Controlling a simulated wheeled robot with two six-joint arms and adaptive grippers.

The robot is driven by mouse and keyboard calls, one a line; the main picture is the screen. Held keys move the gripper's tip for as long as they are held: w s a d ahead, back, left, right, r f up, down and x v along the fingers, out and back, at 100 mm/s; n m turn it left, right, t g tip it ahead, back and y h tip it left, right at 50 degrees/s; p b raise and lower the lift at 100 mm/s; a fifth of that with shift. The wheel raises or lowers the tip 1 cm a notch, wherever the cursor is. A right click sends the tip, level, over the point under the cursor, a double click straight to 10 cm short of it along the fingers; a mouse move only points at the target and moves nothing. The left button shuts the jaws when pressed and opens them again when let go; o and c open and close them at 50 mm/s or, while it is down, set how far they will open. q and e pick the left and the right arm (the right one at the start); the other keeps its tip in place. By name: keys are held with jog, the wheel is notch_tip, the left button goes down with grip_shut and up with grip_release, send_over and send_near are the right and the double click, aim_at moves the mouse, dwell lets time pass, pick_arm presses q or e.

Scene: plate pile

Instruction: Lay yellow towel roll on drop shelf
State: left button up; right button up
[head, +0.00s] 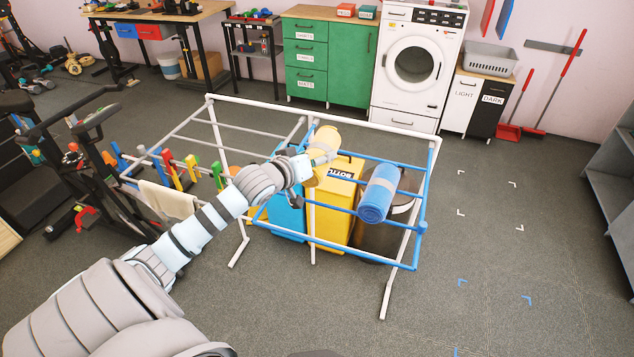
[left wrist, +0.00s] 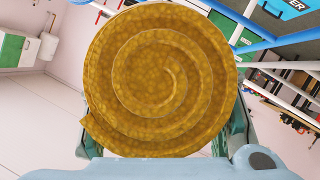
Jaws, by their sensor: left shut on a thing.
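The yellow towel roll (head: 322,138) is held in my left gripper (head: 318,160), above the middle of the drying rack. In the left wrist view the spiral end of the yellow towel roll (left wrist: 160,78) fills the centre, between the green-grey fingers. The blue-railed shelf (head: 424,205) forms the right part of the rack. A blue towel roll (head: 376,200) lies across its rails. The yellow roll is near the shelf's left back side; I cannot tell whether it touches a rail. My right gripper is not in view.
The white rack frame (head: 246,101) extends left, with a cream cloth (head: 168,200) hanging there. Yellow (head: 338,190) and blue bins (head: 287,218) and a brown bin (head: 372,240) stand beneath the shelf. Shelf space left of the blue roll looks free.

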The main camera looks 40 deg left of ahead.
pick_arm(q)
notch_tip(320, 180, down, 6)
jog(key=shift+f, duration=0.25)
jog(key=shift+f, duration=0.1)
jog(key=o, duration=1.4)
